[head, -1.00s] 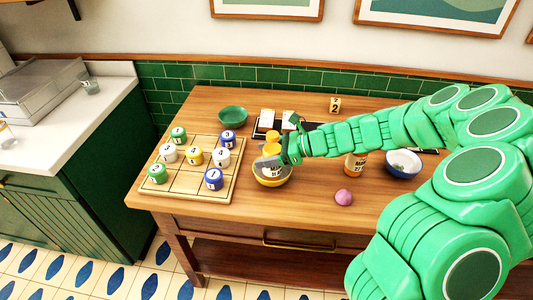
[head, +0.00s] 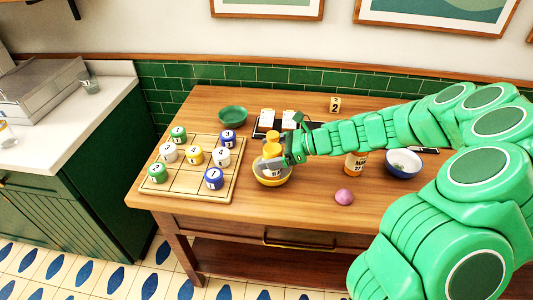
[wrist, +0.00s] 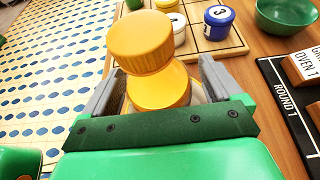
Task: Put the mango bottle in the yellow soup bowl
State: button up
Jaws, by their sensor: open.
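An orange-capped bottle (head: 272,150) with a white label stands roughly upright in the yellow soup bowl (head: 272,182). The bowl sits on the wooden table, right of the game board. My gripper (head: 276,160) is open around the bottle, with one grey finger across its near side. In the wrist view, the bottle's orange cap (wrist: 140,42) and shoulder show between the spread fingers of my gripper (wrist: 160,88). The bottle's base is hidden in the bowl, and its label is partly covered. A second orange bottle (head: 355,164) with a similar label stands on the table to the right.
A wooden board (head: 185,181) with several numbered pots lies on the left. A green bowl (head: 233,115) stands behind. A blue bowl (head: 403,163) and a purple ball (head: 344,197) are on the right. A dark board (wrist: 290,95) lies near my gripper.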

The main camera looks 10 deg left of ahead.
jog(key=v, duration=1.1)
